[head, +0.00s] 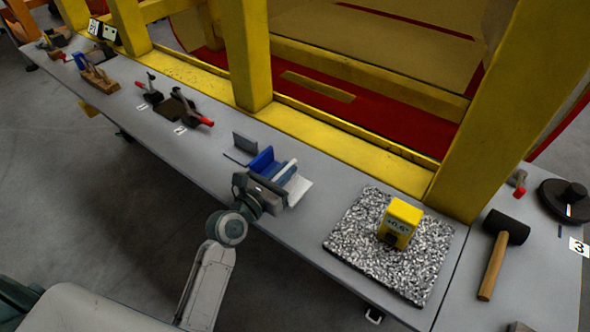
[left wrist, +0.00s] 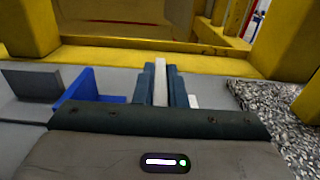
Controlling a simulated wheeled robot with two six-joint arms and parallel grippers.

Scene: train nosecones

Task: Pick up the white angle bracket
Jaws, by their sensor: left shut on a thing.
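The white angle bracket (head: 301,189) is on the grey workbench in the head view, partly hidden by my left gripper (head: 284,172). In the left wrist view, its upright plate (left wrist: 160,68) stands between the two fingers of my left gripper (left wrist: 162,84), which is shut on it. Part of its white flat leg shows just right of the fingers. I cannot tell whether the bracket touches the bench. My right gripper is not in view.
A blue angle bracket (head: 262,160) stands close left of my gripper, with a grey angle bracket (head: 244,143) beyond it. A speckled slab (head: 350,228) bearing a yellow block (head: 401,220) lies to the right. Yellow posts (head: 244,55) rise behind the bench. A mallet (head: 494,262) lies far right.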

